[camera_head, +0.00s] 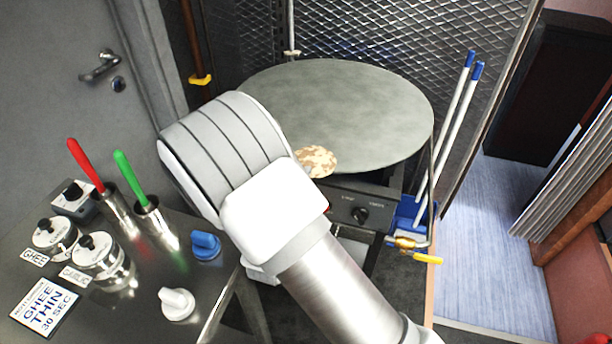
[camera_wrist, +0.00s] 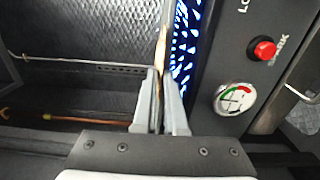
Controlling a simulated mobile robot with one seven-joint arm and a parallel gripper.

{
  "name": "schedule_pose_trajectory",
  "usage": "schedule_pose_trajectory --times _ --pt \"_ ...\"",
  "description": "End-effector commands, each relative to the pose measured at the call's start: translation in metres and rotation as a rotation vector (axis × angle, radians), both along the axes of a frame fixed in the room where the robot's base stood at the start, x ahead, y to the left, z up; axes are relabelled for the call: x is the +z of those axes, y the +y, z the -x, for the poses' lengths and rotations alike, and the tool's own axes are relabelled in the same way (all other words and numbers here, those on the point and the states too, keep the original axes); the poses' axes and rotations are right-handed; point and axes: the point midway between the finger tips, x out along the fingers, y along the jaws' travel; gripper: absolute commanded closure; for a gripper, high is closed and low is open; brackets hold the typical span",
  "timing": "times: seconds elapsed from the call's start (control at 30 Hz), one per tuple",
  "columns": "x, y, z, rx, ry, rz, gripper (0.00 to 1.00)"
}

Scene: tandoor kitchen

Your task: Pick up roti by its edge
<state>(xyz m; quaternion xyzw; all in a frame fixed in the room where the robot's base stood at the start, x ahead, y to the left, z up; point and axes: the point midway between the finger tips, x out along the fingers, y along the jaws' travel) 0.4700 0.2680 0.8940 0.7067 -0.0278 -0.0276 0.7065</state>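The roti (camera_head: 317,161) is a small tan disc with brown patches. In the head view it shows at the front edge of the big round grey griddle (camera_head: 345,105), partly hidden by my arm. In the wrist view the roti (camera_wrist: 161,60) is seen edge-on, as a thin tan strip running up from between my fingers. My gripper (camera_wrist: 162,100) has its two grey fingers close together on the roti's edge. My arm hides the gripper in the head view. I cannot tell whether the roti touches the griddle.
A blue caddy (camera_head: 408,212) with white sticks hangs right of the stove. A panel with a red button (camera_wrist: 264,49) shows in the wrist view.

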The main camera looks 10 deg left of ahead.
Motion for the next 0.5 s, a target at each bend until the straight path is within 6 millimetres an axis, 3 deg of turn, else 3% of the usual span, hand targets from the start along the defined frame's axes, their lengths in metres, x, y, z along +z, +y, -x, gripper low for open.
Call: schedule_pose_trajectory --times 0.3,0.5 --pt "0.002 0.0 0.0 0.0 0.0 0.0 1.0" --pt "0.025 0.0 0.0 0.0 0.0 -0.001 1.0"
